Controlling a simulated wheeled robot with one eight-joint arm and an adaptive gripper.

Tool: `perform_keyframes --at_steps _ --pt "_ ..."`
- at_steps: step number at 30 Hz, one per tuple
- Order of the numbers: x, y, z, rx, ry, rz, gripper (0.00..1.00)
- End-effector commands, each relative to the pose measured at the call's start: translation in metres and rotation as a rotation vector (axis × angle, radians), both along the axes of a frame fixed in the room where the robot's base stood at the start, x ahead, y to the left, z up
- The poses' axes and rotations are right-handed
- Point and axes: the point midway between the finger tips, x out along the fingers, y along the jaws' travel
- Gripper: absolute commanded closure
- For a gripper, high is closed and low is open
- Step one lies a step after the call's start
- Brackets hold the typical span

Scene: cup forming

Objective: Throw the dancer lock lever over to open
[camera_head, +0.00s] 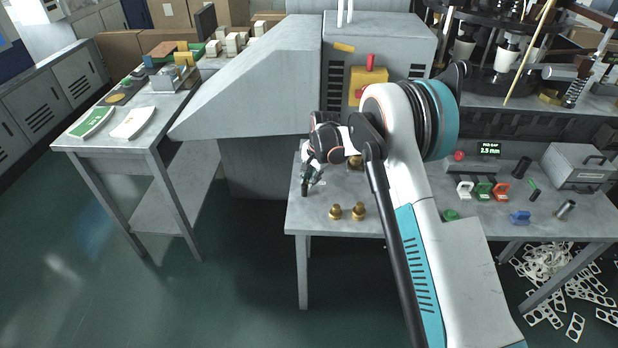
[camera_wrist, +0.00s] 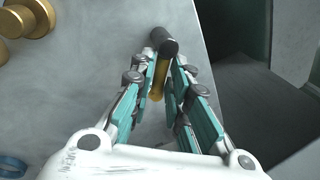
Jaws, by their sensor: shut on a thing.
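My gripper (camera_head: 309,178) is low over the left end of the grey work table, partly hidden by my own arm in the head view. The black end also shows below the fingers in the head view (camera_head: 304,189).
Brass knobbed parts (camera_head: 346,211) stand on the table right of my gripper. The table's edge (camera_wrist: 210,45) lies close by. A yellow box with a red handle (camera_head: 369,78) is on the machine behind. Coloured parts (camera_head: 483,191) sit farther right.

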Motion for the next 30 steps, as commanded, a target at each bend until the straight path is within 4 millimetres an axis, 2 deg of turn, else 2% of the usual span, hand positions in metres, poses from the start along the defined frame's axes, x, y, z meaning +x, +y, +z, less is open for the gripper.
perform_keyframes --at_steps 18,30 --pt "-0.018 -0.005 -0.001 -0.002 0.006 -0.574 1.00" --pt "-0.025 -0.004 -0.001 -0.001 0.006 -0.840 1.00"
